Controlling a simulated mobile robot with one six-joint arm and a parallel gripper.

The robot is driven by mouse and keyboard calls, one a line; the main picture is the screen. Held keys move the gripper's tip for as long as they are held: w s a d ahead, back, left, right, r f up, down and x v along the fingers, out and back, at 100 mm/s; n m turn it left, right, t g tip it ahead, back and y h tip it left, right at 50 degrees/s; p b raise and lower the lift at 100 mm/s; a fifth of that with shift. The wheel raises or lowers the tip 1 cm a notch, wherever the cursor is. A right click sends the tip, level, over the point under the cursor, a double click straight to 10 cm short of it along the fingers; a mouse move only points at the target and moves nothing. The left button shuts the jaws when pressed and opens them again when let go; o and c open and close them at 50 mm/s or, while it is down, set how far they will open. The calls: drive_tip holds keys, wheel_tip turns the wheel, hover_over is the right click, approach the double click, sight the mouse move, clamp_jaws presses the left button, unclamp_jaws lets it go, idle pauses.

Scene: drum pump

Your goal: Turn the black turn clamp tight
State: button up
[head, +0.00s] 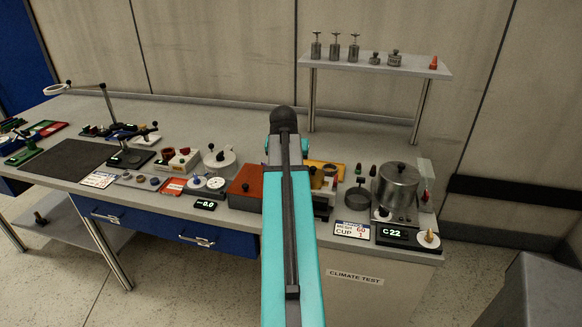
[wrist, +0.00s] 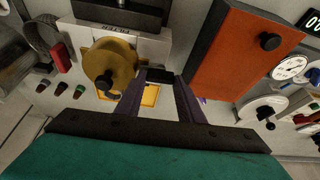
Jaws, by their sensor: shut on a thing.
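In the wrist view my gripper (wrist: 159,83) reaches forward with two dark fingers. The fingertips are closed in on a small black piece, which looks like the black turn clamp (wrist: 159,74). It sits beside a brass-coloured round part (wrist: 112,62) on a pale block. The fingers hide the clamp's sides, and I cannot tell how far it is turned. In the head view my teal arm covers the gripper and the clamp.
An orange-red box lid with a black knob (wrist: 236,52) lies close on the right in the wrist view. A yellow tray (wrist: 151,97) lies below the fingertips. In the head view a steel pot (head: 398,187) and a raised shelf (head: 385,67) stand to the right.

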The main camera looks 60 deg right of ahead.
drive_tip(key=shift+w+m, duration=0.1)
drive_tip(key=shift+m, duration=0.3)
drive_tip(key=o, duration=1.1)
drive_tip(key=shift+c, duration=0.2)
drive_tip(key=shift+a+r, duration=0.1)
drive_tip(key=w+p+v, duration=0.1)
drive_tip(key=p+v, duration=0.4)
drive_tip(key=v, duration=0.2)
drive_tip(key=shift+s+a+r+p, duration=0.2)
drive_tip(key=shift+s+r+p, duration=0.15)
drive_tip(key=shift+s, duration=0.1)
